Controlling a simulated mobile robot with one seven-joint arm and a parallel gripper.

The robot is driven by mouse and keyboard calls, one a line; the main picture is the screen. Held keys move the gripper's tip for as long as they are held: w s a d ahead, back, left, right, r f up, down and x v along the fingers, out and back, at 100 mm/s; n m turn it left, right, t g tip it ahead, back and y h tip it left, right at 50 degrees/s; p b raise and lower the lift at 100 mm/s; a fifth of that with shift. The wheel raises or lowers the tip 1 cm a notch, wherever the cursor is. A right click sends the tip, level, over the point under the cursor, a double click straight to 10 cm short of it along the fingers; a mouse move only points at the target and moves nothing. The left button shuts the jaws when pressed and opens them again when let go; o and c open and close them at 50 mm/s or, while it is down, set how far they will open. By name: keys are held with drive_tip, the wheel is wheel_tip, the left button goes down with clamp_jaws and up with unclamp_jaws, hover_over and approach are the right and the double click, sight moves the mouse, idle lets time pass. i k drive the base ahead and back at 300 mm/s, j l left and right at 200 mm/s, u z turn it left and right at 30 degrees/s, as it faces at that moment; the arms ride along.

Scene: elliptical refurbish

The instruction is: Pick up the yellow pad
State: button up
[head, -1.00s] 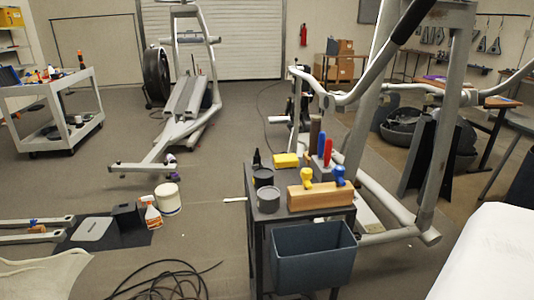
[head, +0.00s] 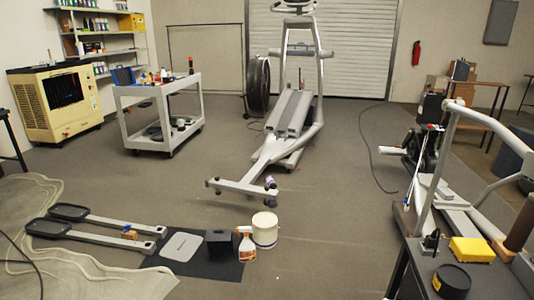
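A yellow pad (head: 472,249), a small block shape, lies on the dark top of a small work stand (head: 410,283) at the lower right of the head view. A round black container (head: 452,281) stands just in front of it. A small black object (head: 431,242) stands to its left. A grey item at the right picture edge is partly cut off. My gripper is not in view.
An elliptical machine (head: 290,120) stands mid-floor, with another frame (head: 440,180) behind the stand. A cart (head: 160,115) is farther left. Floor between bucket and stand is clear.

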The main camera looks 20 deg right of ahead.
sight(467, 250)
drive_tip(key=i, duration=1.25)
drive_tip(key=i+z, duration=0.15)
drive_tip(key=i, duration=0.4)
drive_tip(key=i+j+z, duration=0.15)
drive_tip(key=i, duration=0.4)
drive_tip(key=z, duration=2.7)
drive_tip(key=i+l+z, duration=0.1)
drive_tip(key=z, duration=0.25)
drive_tip(key=i+l+z, duration=0.1)
drive_tip(key=z, duration=0.25)
drive_tip(key=i+z, duration=0.35)
drive_tip(key=k, duration=0.1)
